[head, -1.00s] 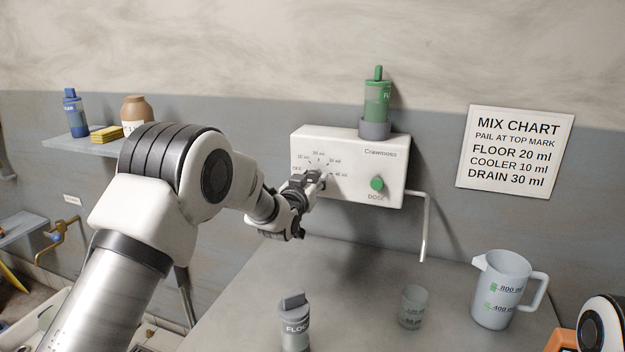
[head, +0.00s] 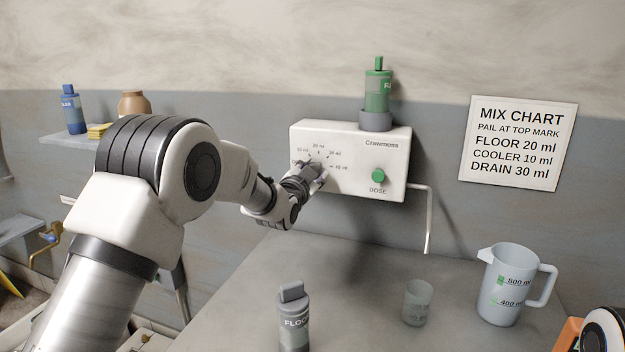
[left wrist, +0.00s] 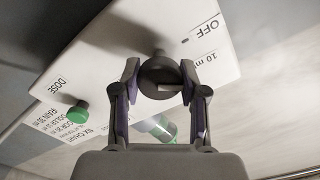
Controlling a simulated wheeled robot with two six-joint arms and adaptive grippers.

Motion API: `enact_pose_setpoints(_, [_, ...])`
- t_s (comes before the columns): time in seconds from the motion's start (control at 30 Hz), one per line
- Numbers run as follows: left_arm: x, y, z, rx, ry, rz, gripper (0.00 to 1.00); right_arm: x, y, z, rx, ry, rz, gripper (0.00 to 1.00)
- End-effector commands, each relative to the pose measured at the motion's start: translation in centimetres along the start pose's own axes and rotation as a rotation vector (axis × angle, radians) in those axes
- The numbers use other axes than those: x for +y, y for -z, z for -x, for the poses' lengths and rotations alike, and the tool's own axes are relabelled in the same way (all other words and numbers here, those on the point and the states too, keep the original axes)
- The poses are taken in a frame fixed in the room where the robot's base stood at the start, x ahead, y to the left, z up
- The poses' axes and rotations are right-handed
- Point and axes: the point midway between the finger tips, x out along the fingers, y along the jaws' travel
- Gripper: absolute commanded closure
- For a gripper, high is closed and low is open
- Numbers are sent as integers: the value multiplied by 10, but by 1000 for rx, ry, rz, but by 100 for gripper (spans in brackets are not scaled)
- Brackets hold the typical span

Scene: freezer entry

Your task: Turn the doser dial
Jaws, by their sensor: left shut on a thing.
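The doser (head: 352,178) is a white box on the wall with a scale in ml at its left and a green DOSE button (head: 378,176) at its right. My left gripper (head: 312,178) is at the scale and covers most of the dial. In the left wrist view, the dark round dial (left wrist: 160,76) sits between the two fingers of the left gripper (left wrist: 161,84), which are closed on its sides. The OFF and 10 ml marks show beside it. Which mark the dial points to I cannot tell. My right gripper is out of view.
A green bottle (head: 377,92) stands in the holder on the doser. A spout tube (head: 429,225) hangs at its right. On the counter are a grey FLOOR bottle (head: 294,322), a small measuring cup (head: 417,303) and a jug (head: 505,285). A mix chart (head: 517,143) hangs at the right.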

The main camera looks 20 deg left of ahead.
Motion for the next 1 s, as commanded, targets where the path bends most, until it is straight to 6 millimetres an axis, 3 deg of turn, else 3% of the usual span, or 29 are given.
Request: enact_pose_setpoints(1.0, [0,-1,0,1,4,-961,92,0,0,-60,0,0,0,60])
